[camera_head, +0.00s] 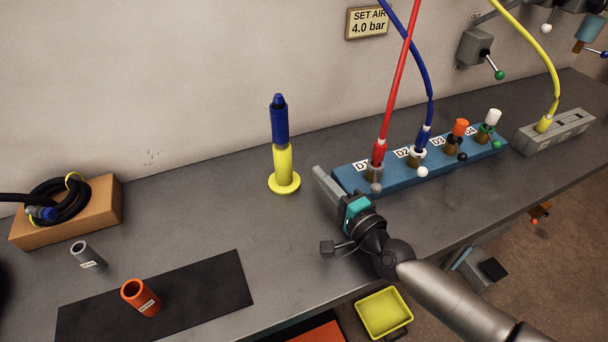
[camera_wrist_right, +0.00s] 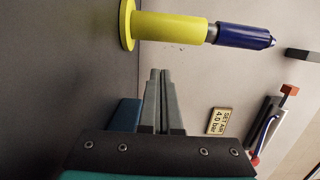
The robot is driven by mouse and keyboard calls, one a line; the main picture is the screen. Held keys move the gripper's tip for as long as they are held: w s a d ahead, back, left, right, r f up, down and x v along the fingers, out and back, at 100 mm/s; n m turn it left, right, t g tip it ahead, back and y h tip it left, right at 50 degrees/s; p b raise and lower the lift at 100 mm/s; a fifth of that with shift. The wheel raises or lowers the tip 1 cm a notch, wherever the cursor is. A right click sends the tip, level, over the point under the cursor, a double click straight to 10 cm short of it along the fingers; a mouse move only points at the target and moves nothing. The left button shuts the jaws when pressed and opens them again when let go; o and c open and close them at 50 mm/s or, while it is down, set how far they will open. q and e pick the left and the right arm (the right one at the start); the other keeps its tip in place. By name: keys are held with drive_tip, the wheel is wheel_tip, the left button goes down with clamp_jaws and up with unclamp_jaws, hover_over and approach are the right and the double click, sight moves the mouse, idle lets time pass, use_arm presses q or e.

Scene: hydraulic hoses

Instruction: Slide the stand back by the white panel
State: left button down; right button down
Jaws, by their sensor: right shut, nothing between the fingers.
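The yellow stand (camera_head: 284,168) is upright on the grey bench, with its round base flat on the top. A dark blue cylinder with a narrow tip (camera_head: 279,122) stands in it. In the right wrist view the stand (camera_wrist_right: 168,26) shows sideways, beyond my fingertips. My right gripper (camera_head: 319,174) is shut and empty. It is to the right of the stand, apart from it, beside the left end of the blue block. The closed fingers also show in the right wrist view (camera_wrist_right: 160,76). I cannot make out a separate white panel; a pale wall (camera_head: 190,80) rises behind the bench. My left gripper is out of view.
The blue block (camera_head: 435,163) with red and blue hoses stands right of the stand. A grey cup (camera_head: 87,256), an orange cup (camera_head: 139,297) on a black mat (camera_head: 210,285) and a cardboard box (camera_head: 95,215) are left. Bare bench surrounds the stand.

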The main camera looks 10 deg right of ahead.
sight(289, 171)
drive_tip(key=shift+w+a+p, duration=0.1)
drive_tip(key=shift+w+a, duration=0.15)
drive_tip(key=shift+a, duration=0.35)
drive_tip(key=shift+w+a+p, duration=0.15)
drive_tip(key=shift+w+a, duration=0.1)
drive_tip(key=shift+a, duration=0.35)
drive_tip(key=shift+w+a+p, duration=0.1)
drive_tip(key=shift+w+a, duration=0.15)
drive_tip(key=shift+a, duration=0.35)
drive_tip(key=shift+w+a+p, duration=0.15)
drive_tip(key=shift+w+a, duration=0.2)
drive_tip(key=shift+a, duration=0.35)
drive_tip(key=shift+w+a+p, duration=0.15)
drive_tip(key=shift+w+a, duration=0.15)
drive_tip(key=shift+a, duration=0.35)
drive_tip(key=shift+d, duration=0.2)
